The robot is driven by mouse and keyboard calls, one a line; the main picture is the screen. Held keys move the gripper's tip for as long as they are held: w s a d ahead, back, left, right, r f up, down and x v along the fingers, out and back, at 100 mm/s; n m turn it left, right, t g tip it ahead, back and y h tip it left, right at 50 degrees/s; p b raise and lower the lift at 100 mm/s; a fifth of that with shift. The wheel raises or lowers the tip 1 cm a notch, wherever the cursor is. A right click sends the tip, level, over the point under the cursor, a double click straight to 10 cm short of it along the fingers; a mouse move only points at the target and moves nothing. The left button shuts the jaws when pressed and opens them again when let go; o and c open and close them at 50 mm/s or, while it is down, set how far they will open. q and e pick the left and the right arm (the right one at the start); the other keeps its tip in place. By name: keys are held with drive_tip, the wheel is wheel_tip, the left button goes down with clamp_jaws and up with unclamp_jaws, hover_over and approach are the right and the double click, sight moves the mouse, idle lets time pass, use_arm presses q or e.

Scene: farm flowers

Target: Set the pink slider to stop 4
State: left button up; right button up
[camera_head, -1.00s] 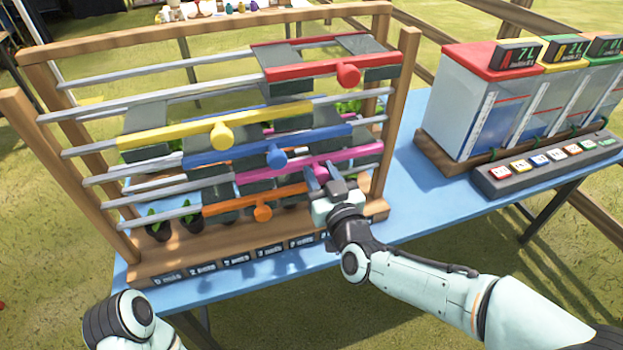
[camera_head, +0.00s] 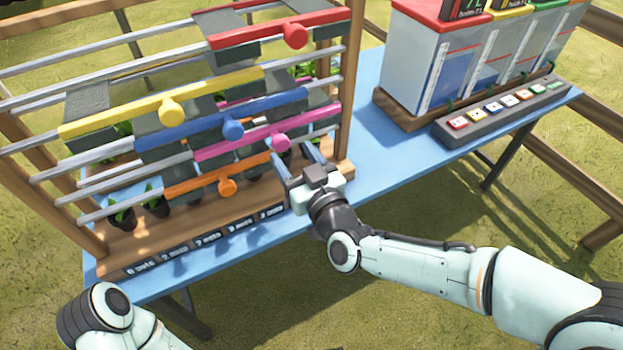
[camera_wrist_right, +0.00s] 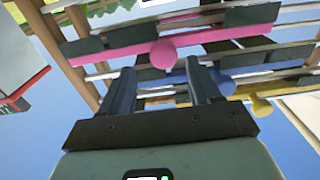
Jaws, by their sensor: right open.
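The pink slider (camera_head: 235,143) is a long bar on rails of a wooden frame, with its right end close to the frame's right post. Its round pink knob (camera_head: 280,142) faces me. My right gripper (camera_head: 293,156) is open in front of the knob, its fingers pointing at the rack. In the right wrist view the knob (camera_wrist_right: 163,53) shows beyond the gap between the open fingers (camera_wrist_right: 162,78), with nothing held. A label strip (camera_head: 200,243) runs along the frame's base; its text is too blurred to read surely, and my gripper covers its right part. My left gripper is out of view.
Red (camera_head: 250,38), yellow (camera_head: 120,112) and blue (camera_head: 190,133) sliders sit above the pink one; an orange slider (camera_head: 195,186) is just below. Tanks (camera_head: 432,65) and a button panel (camera_head: 500,108) stand at the right of the blue table (camera_head: 375,160).

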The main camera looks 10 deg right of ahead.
drive_tip(key=v, duration=0.7)
drive_tip(key=shift+s, duration=0.4)
drive_tip(key=shift+d, duration=0.15)
wheel_tip(320, 180, down, 28)
drive_tip(key=s+d+m+g+h+p, duration=0.2)
drive_tip(key=d+m+g+p, duration=0.1)
drive_tip(key=g+p, duration=0.55)
drive_tip(key=s+f+m+g+p, duration=0.1)
drive_tip(key=s+f+g, duration=0.4)
drive_tip(key=s, duration=0.5)
drive_tip(key=s+f+m+g+p, duration=0.2)
drive_tip(key=s+f+g, duration=0.3)
drive_tip(key=s+f, duration=0.3)
drive_tip(key=s+m, duration=0.1)
drive_tip(key=s, duration=0.1)
drive_tip(key=shift+s+d+f+y, duration=0.3)
drive_tip(key=shift+d+f, duration=0.1)
